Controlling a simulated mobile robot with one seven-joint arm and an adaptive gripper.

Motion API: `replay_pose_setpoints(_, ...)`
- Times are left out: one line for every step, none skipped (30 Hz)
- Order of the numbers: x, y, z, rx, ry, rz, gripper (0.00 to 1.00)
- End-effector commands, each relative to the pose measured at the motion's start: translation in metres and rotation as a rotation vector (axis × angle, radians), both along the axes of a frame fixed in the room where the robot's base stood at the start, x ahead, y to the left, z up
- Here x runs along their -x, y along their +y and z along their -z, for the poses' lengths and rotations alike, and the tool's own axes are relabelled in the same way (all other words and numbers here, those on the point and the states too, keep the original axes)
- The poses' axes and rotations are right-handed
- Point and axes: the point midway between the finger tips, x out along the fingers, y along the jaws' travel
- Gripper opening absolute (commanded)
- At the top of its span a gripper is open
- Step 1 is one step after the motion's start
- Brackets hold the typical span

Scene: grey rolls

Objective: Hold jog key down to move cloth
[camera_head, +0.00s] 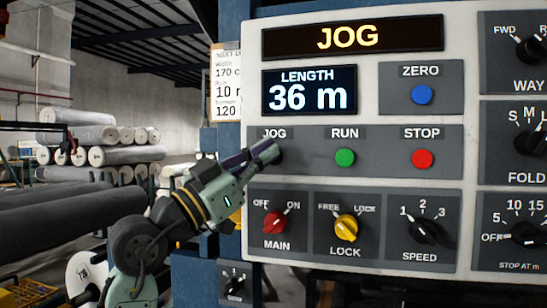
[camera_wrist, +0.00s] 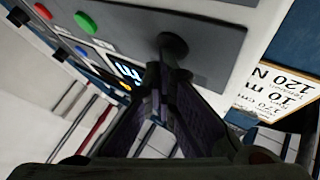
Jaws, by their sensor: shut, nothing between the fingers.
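The black jog key (camera_wrist: 174,45) shows in the wrist view as a round dark button on the grey panel. In the wrist view the gripper (camera_wrist: 165,72) points at the key's edge. The top display (camera_head: 352,37) reads JOG in yellow. The length display (camera_head: 309,90) reads 36 m.
The green RUN button (camera_head: 345,158) and red STOP button (camera_head: 422,158) are to the right. The blue ZERO button (camera_head: 422,95) is above. The red MAIN (camera_head: 275,222) and yellow LOCK (camera_head: 346,228) knobs are below. Grey rolls (camera_head: 75,136) are stacked at the left.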

Motion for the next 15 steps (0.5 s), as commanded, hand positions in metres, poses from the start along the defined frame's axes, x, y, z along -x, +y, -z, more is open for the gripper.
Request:
replay_pose_setpoints(0.001,0.0,0.001,-0.001,0.001,0.0,0.0)
replay_pose_setpoints(0.002,0.001,0.001,-0.001,0.001,0.0,0.0)
replay_pose_setpoints(0.003,0.001,0.001,-0.001,0.0,-0.001,0.0)
replay_pose_setpoints(0.005,0.002,0.001,-0.001,0.0,-0.001,0.0)
replay_pose_setpoints(0.006,0.002,0.001,-0.002,-0.001,-0.001,0.0)
replay_pose_setpoints(0.009,0.003,0.001,-0.001,-0.001,-0.001,0.0)
replay_pose_setpoints(0.01,0.003,0.001,-0.001,-0.001,-0.001,0.0)
replay_pose_setpoints(0.012,0.004,0.001,-0.001,-0.001,-0.001,0.0)
replay_pose_setpoints(0.013,0.004,0.001,0.0,-0.001,0.0,0.0)
replay_pose_setpoints(0.014,0.005,0.001,0.0,-0.001,0.0,0.0)
replay_pose_setpoints(0.015,0.005,0.001,0.0,0.0,0.0,0.0)
replay_pose_setpoints(0.016,0.005,0.001,-0.001,0.001,0.0,0.0)
replay_pose_setpoints(0.016,0.005,0.001,-0.001,0.001,0.0,0.0)
replay_pose_setpoints(0.016,0.005,0.0,-0.001,0.001,0.0,0.0)
replay_pose_setpoints(0.016,0.005,0.0,-0.001,0.001,0.0,0.0)
